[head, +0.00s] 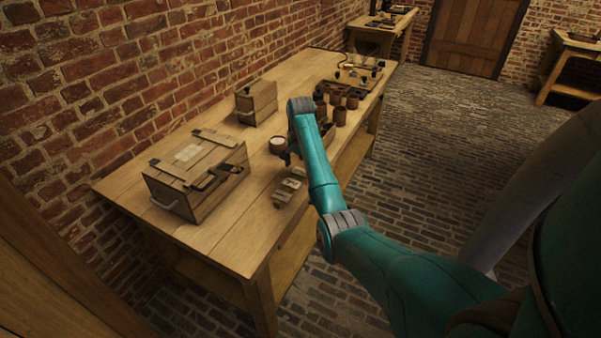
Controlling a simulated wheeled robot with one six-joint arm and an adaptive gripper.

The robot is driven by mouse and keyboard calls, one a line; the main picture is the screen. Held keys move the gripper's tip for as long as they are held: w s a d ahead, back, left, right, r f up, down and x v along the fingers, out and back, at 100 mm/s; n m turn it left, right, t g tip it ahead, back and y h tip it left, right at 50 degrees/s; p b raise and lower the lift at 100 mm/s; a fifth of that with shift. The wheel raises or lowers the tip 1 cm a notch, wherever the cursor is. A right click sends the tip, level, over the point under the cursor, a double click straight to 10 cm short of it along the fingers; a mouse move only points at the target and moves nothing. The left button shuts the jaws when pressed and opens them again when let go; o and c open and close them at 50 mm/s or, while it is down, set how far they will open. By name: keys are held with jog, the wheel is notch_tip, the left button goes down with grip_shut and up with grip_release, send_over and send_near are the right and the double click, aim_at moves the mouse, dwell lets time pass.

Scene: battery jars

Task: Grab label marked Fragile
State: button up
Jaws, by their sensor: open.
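No lettering is readable, so I cannot tell which thing is the label marked Fragile. Several small pale pieces (289,189) lie near the front edge of the workbench, and a pale rectangular patch (187,153) shows on the lid of the large wooden crate (167,195). My gripper (290,159) is small and dark in the head view. It is over the bench, beyond the small pale pieces and beside a round, pale-topped container (277,145). My gripper is open, and I see nothing held in it. My arm hides part of the bench behind it.
The wooden workbench (228,228) runs along a brick wall. A smaller wooden box (256,103) stands at the back. Several brown jars (340,116) and a board with fittings (358,75) stand farther along. Bare bench lies between the crate and the small pale pieces.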

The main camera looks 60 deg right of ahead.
jog(key=shift+f, duration=0.1)
jog(key=c, duration=0.8)
